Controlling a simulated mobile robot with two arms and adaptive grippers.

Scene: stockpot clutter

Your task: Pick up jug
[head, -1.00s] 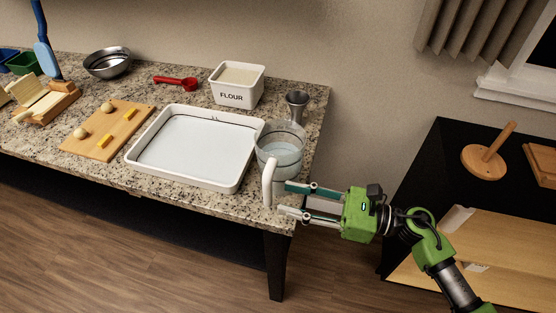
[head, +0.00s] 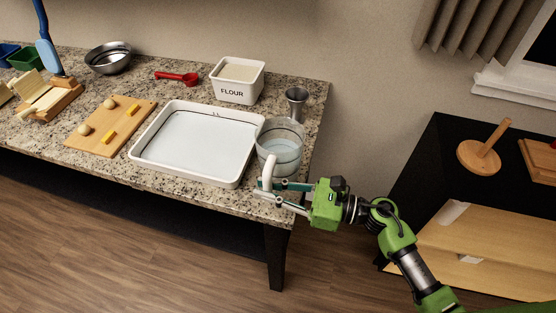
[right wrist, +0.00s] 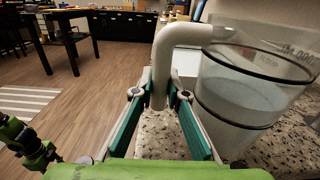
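The jug (head: 281,157) is clear, with dark bands, a pale handle and bluish contents. It stands upright at the counter's right front corner, its handle (head: 267,172) towards the front edge. It also shows in the right wrist view (right wrist: 235,95), cut off at the right, with the handle (right wrist: 161,75) in the middle. My right gripper (head: 268,187) is at the lower handle. In the right wrist view its two fingers (right wrist: 160,92) lie on either side of the handle and look closed on it.
A white tray (head: 136,158) lies left of the jug, very close to it. A metal jigger (head: 297,103) stands behind it. A flour tub (head: 236,92), red scoop (head: 178,78), steel bowl (head: 108,60) and wooden board (head: 88,146) are further off. Free floor lies in front.

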